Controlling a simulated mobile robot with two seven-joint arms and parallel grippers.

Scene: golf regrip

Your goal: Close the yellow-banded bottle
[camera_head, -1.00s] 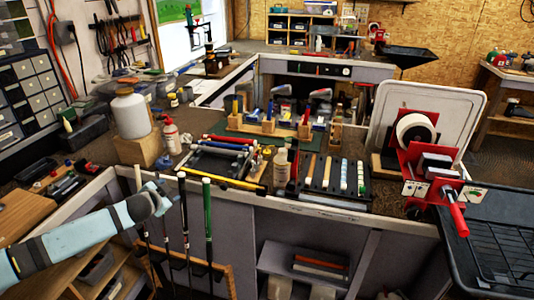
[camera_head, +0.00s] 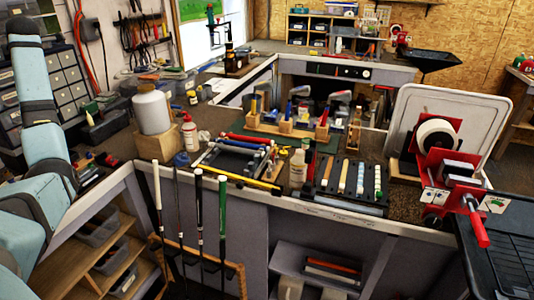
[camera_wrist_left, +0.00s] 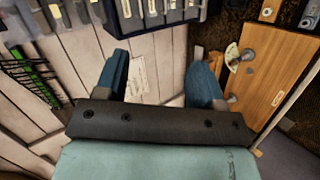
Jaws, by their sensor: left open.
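I cannot make out a yellow band on any bottle for certain. In the head view a white bottle with a red top (camera_head: 189,133) stands beside the large white jug (camera_head: 152,109). A pale bottle (camera_head: 298,168) stands near the bench's front edge, left of the grip rack. Small dark bottles with yellowish parts (camera_head: 193,97) stand farther back. My left arm rises along the left edge of the head view, and its gripper is out of that view. In the left wrist view my left gripper (camera_wrist_left: 160,80) is open and empty, facing white planks. My right gripper is not in view.
Golf clubs (camera_head: 223,215) stand upright at the bench front. A rack of grips (camera_head: 346,180) and a red clamp with a tape roll (camera_head: 436,136) are on the right. Drawer units (camera_head: 62,90) line the left wall. The wrist view shows a wooden board (camera_wrist_left: 272,75).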

